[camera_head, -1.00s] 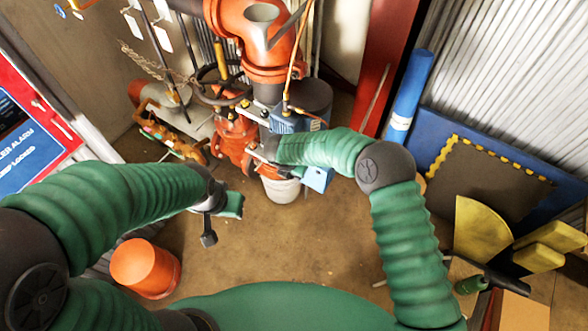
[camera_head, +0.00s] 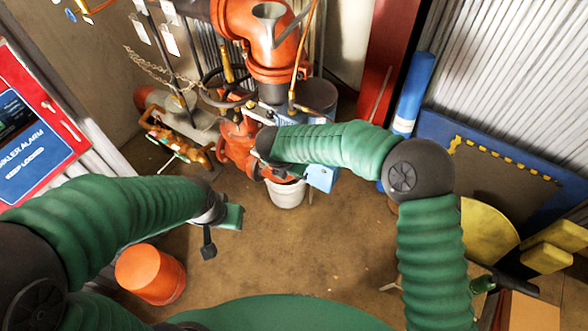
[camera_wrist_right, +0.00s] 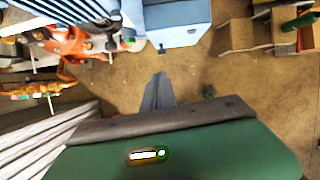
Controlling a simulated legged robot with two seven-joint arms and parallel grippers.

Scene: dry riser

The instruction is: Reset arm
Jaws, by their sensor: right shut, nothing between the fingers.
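My right arm reaches in from the right in the head view. Its dark wrist is in front of the red riser pipework (camera_head: 237,145), and its fingers are hidden there. In the right wrist view my right gripper (camera_wrist_right: 157,78) has its grey fingers together, empty, over the floor just below a light blue box (camera_wrist_right: 178,22). That box also shows in the head view (camera_head: 321,178), under my right forearm. My left gripper (camera_head: 208,243) hangs over the floor at the left, right of the orange bucket (camera_head: 150,273); whether its fingers are apart is unclear.
A white bucket (camera_head: 287,194) stands below the riser. A red alarm panel (camera_head: 45,130) is at the left. A blue roll (camera_head: 413,92), a blue-edged board (camera_head: 500,185) and yellow pieces (camera_head: 487,228) are at the right. The middle floor is clear.

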